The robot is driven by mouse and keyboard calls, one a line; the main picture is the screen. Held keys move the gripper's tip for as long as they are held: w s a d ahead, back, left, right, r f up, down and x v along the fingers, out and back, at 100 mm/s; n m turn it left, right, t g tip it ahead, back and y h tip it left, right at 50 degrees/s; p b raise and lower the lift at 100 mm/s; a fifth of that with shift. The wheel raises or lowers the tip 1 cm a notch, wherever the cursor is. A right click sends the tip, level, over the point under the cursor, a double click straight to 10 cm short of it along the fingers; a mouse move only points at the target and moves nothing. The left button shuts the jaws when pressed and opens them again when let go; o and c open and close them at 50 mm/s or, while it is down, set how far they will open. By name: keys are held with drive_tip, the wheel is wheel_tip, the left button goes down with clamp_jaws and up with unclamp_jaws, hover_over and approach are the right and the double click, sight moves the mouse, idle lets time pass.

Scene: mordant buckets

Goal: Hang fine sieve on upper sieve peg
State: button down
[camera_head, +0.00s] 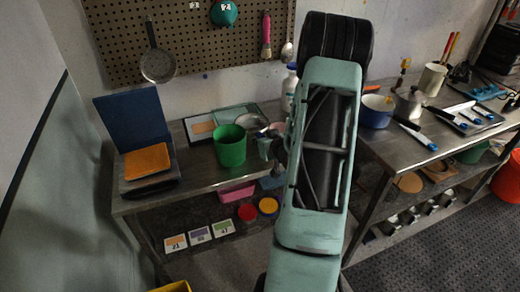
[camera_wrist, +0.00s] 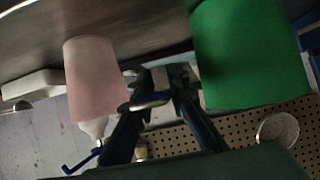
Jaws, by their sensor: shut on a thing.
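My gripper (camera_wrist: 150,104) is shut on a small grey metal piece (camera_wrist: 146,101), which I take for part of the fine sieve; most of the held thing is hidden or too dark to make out. In the head view my gripper (camera_head: 270,148) is low over the bench, just right of the green bucket. A round grey sieve with its handle up (camera_head: 158,66) hangs at the left of the pegboard (camera_head: 115,45). It also shows in the wrist view (camera_wrist: 278,130). I cannot tell which peg is the upper sieve peg.
The green bucket (camera_head: 230,147) stands close beside my gripper. A pale pink container (camera_wrist: 95,82) stands on its other side. A grey round dish (camera_head: 251,122) lies behind the bucket. A dark blue board (camera_head: 130,120) and an orange block (camera_head: 147,161) occupy the bench's left end.

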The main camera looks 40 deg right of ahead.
drive_tip(key=shift+f, duration=2.2)
drive_tip(key=shift+f, duration=0.2)
drive_tip(key=c, duration=1.9)
unclamp_jaws()
drive_tip(key=shift+r, duration=0.2)
drive_tip(key=v, duration=1.2)
drive_tip(key=shift+b, duration=0.4)
